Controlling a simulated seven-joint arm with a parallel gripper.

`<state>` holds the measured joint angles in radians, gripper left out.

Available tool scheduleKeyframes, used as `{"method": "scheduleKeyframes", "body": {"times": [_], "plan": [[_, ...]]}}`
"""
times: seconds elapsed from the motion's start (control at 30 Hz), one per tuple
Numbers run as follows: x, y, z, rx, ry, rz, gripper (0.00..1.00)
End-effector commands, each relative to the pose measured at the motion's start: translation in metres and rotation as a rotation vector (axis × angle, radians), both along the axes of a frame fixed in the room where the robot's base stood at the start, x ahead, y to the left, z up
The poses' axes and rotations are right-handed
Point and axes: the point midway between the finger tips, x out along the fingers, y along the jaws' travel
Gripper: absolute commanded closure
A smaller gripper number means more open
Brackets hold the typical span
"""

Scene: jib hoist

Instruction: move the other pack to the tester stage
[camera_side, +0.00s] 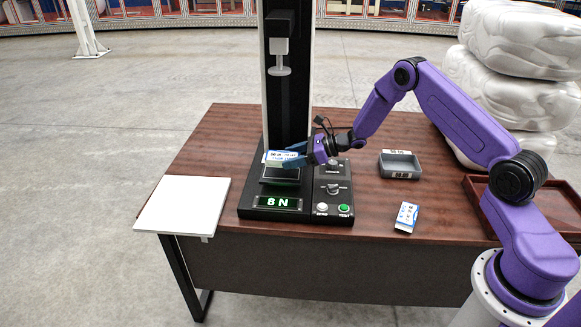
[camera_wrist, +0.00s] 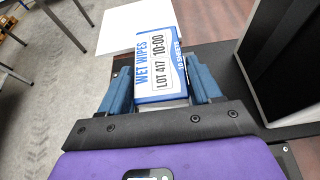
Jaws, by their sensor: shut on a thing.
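My gripper (camera_side: 287,161) is shut on a white and blue pack (camera_side: 282,156) at the tester stage (camera_side: 279,175). The pack lies flat over the dark stage; I cannot tell whether it rests on it. In the wrist view, this held pack (camera_wrist: 163,55) reads "WET WIPES", "LOT 417 10:00" and "10 SHEETS". It sits between the blue fingers of my gripper (camera_wrist: 162,82). The tester's pressing foot (camera_side: 280,71) hangs well above the pack. A second white and blue pack (camera_side: 406,217) lies on the table, right of the tester.
The tester display (camera_side: 278,202) reads "8 N". Zero and test buttons (camera_side: 332,208) sit beside it. A grey labelled bin (camera_side: 401,162) stands behind the second pack. A white board (camera_side: 183,204) juts from the table's left edge. A brown tray (camera_side: 480,203) is at right.

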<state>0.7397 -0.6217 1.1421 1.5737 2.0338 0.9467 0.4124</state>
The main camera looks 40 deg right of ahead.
Motion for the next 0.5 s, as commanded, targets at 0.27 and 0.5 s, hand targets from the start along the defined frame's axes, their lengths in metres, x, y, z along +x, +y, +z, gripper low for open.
{"method": "scheduleKeyframes", "body": {"times": [0.27,0.5], "plan": [[0.011,0.0,-0.014,-0.001,-0.001,0.0,0.68],[0.012,0.0,-0.041,0.001,0.001,0.001,0.68]]}}
